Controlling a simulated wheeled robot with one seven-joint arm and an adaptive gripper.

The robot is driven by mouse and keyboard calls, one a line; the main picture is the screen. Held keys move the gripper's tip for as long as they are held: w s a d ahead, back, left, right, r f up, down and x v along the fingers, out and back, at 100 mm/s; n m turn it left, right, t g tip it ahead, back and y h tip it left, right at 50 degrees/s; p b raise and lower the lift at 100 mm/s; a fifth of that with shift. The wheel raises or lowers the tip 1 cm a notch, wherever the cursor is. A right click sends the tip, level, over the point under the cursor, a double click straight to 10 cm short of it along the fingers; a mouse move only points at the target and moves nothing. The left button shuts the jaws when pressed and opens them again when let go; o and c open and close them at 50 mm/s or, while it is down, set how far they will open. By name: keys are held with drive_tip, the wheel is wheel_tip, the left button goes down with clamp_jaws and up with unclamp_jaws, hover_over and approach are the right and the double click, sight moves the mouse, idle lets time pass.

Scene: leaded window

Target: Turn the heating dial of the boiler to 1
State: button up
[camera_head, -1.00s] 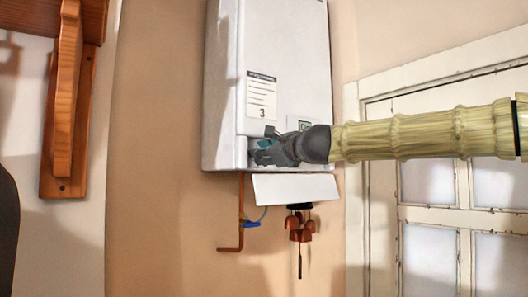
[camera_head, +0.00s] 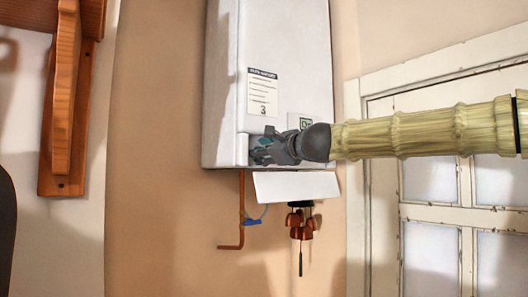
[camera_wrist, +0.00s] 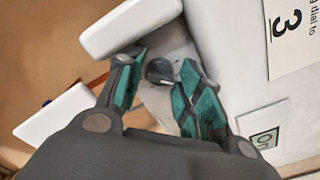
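The boiler (camera_head: 285,60) is a white box on the wall in the head view. Its dial (camera_wrist: 159,71) is a small dark round knob on a pale panel in the wrist view. In the head view my gripper hides the dial. My gripper (camera_wrist: 160,68) has its two teal-padded fingers apart, one on each side of the dial. I see a gap beside the knob and cannot tell whether either pad touches it. In the head view my gripper (camera_head: 262,150) is at the boiler's lower front.
A paper label with a 3 (camera_head: 263,92) and a small "On" sign (camera_head: 304,122) are on the boiler's front. A white flap (camera_head: 296,187) and copper pipe (camera_head: 241,215) are below. A white paned door (camera_head: 440,210) stands right, wooden rack (camera_head: 65,120) left.

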drive_tip(key=shift+s+d+r, duration=0.1)
drive_tip(key=shift+s+d, duration=0.05)
drive_tip(key=shift+s, duration=0.25)
drive_tip(key=v, duration=1.1)
drive_tip(key=shift+d, duration=0.1)
